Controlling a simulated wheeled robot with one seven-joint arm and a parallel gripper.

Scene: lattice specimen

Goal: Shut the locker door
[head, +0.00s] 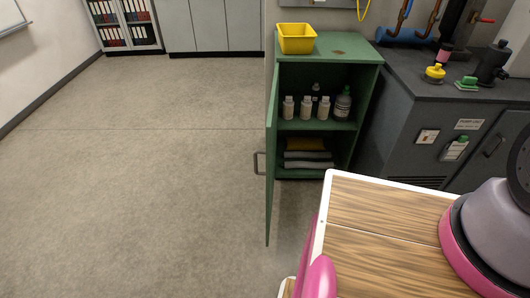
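The green locker (331,57) stands against the wall right of centre. Its door (271,165) is hinged on the left and stands wide open, swung out toward me and seen almost edge-on. A grey handle (257,163) sticks out from the left face of the door. Several bottles stand on the upper shelf, and folded cloths, one yellow, lie below. My gripper is not in this view.
A yellow bin (296,38) sits on top of the locker. A grey workbench (430,105) with pipes and bottles stands at the right. The floor (150,160) left of the door is clear. Binder shelves (124,23) stand at the back left.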

